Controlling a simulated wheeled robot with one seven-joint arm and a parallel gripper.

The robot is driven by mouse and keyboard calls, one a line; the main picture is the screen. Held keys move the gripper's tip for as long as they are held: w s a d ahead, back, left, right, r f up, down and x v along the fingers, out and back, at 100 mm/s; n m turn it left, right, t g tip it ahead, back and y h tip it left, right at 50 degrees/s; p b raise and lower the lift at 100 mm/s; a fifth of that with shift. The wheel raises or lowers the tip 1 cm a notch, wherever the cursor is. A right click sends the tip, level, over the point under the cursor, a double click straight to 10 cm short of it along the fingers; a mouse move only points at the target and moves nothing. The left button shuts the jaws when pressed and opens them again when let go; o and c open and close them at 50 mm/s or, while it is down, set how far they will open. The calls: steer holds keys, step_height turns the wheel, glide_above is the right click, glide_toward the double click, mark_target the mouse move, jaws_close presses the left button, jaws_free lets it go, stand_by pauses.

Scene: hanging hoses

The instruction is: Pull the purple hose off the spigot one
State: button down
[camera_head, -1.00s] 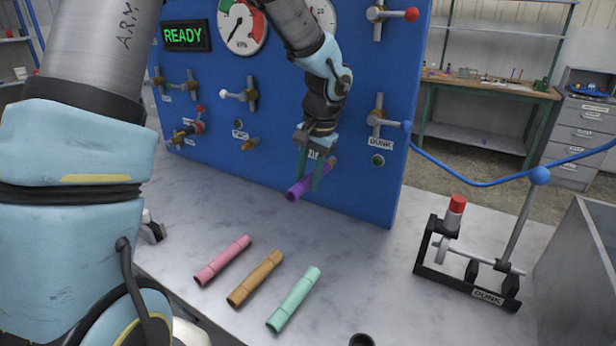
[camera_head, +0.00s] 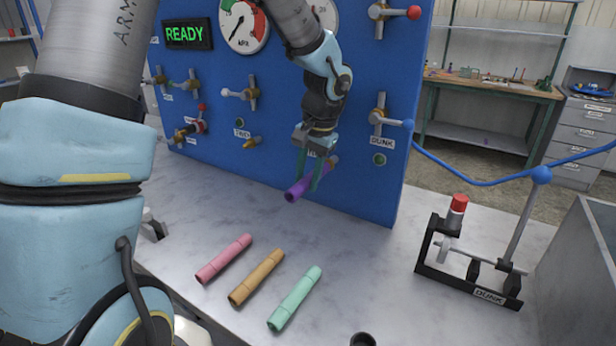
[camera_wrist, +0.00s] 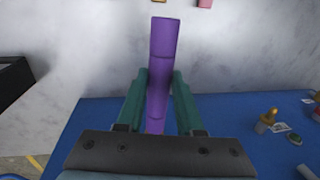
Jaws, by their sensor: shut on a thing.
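The purple hose (camera_head: 293,193) sticks out from the lower part of the blue panel, slanting down to the left. My gripper (camera_head: 308,182) is shut on it, with one green finger on each side. In the wrist view the hose (camera_wrist: 164,40) runs lengthwise between the fingers (camera_wrist: 159,78), its free end pointing away from my palm. I cannot tell how far the hose still sits on the spigot.
Pink (camera_head: 224,259), tan (camera_head: 256,277) and mint (camera_head: 295,299) hoses lie on the grey table in front of the panel. Spigot two (camera_head: 252,143) is bare, to the left. A black stand (camera_head: 468,262) is at right. The tabletop under the hose is clear.

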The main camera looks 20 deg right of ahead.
mark_target(299, 186)
steer(key=shift+s+a, duration=0.35)
steer(key=shift+a, duration=0.1)
stand_by(0.7)
steer(key=shift+s+a, duration=0.45)
steer(key=shift+a, duration=0.15)
steer(key=shift+s+a, duration=0.3)
steer(key=shift+a, duration=0.05)
steer(key=shift+r+p, duration=2.95)
steer(key=shift+r, duration=1.05)
